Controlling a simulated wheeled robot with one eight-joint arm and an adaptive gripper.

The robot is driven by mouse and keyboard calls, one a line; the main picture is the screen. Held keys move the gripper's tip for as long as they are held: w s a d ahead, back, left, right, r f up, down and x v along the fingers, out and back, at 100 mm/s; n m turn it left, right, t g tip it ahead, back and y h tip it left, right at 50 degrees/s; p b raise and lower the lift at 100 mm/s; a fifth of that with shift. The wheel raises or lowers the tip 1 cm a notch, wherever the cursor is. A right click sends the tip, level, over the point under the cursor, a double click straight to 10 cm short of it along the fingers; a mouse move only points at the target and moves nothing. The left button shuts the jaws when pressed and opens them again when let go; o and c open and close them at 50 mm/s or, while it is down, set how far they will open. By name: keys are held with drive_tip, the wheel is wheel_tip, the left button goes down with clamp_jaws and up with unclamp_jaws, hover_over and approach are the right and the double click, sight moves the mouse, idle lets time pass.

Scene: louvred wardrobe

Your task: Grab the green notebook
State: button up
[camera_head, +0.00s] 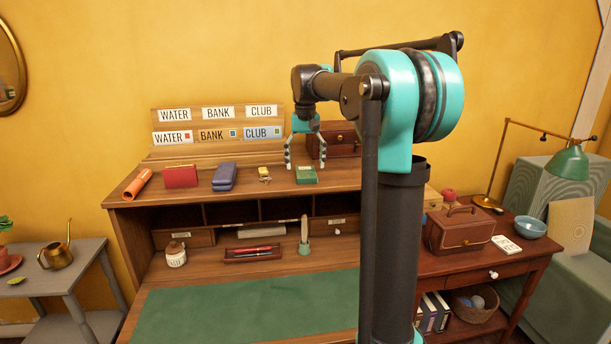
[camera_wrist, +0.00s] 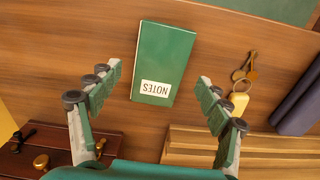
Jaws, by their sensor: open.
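The green notebook (camera_head: 306,175) lies flat on the top shelf of the wooden desk. In the wrist view the green notebook (camera_wrist: 163,62) shows its cover with a white NOTES label, upside down in the picture. My gripper (camera_head: 304,164) points down just above it. In the wrist view my gripper (camera_wrist: 158,84) is open, with one finger on each side of the notebook's labelled end. The fingers stand apart from the notebook and hold nothing.
Keys with a yellow tag (camera_head: 264,175) lie left of the notebook, then a blue case (camera_head: 224,177), a red box (camera_head: 180,177) and an orange roll (camera_head: 137,185). A small brown chest (camera_head: 340,140) stands close behind at right. Labelled slats (camera_head: 218,125) rise behind the shelf.

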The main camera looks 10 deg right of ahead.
wheel_tip(320, 180, down, 2)
drive_tip(key=c, duration=1.3)
drive_tip(key=shift+o, duration=0.2)
drive_tip(key=shift+r, duration=0.1)
